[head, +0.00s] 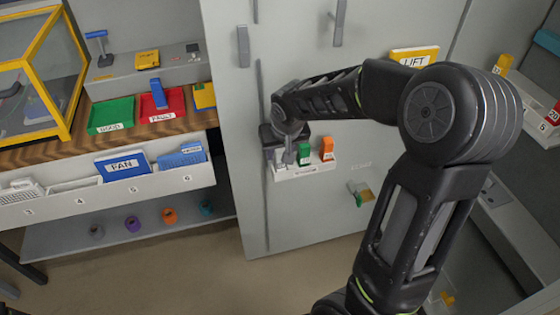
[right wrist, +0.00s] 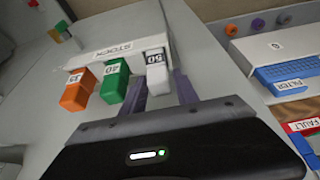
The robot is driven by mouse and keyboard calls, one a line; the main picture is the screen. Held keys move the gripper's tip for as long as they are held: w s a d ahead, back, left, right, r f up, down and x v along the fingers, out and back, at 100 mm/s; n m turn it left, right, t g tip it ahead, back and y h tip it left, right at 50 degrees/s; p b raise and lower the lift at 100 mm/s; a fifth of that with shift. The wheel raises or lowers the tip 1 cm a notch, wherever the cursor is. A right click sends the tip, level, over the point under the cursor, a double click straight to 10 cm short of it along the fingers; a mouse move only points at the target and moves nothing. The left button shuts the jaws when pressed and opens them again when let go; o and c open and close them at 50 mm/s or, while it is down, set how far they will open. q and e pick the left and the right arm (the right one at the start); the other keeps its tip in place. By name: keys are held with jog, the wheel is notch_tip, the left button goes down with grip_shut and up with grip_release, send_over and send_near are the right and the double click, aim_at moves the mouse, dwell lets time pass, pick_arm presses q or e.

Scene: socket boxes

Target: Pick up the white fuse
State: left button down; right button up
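The white fuse (right wrist: 157,76), with a dark label reading 50, stands in the white stock rack (right wrist: 122,40) in the right wrist view, at the end of the row beside the green fuse (right wrist: 114,82). My right gripper (right wrist: 160,92) is open, one finger on each side of the white fuse. The finger on the green side is close to the fuse; I cannot tell if it touches. In the head view my right gripper (head: 287,156) is at the left end of the rack (head: 306,172) and largely covers the white fuse. My left gripper is out of view.
An orange fuse (right wrist: 77,92) stands beyond the green one. The rack is on a grey cabinet door (head: 225,130) with handles. To the left are a workbench with green (head: 111,115) and red (head: 161,105) trays and a bin shelf. A yellow LIFT sign (head: 414,56) is at upper right.

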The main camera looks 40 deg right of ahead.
jog(key=x, duration=0.2)
jog(key=shift+w+f, duration=0.1)
jog(key=shift+f, duration=0.15)
jog(key=shift+c, duration=0.4)
grip_shut()
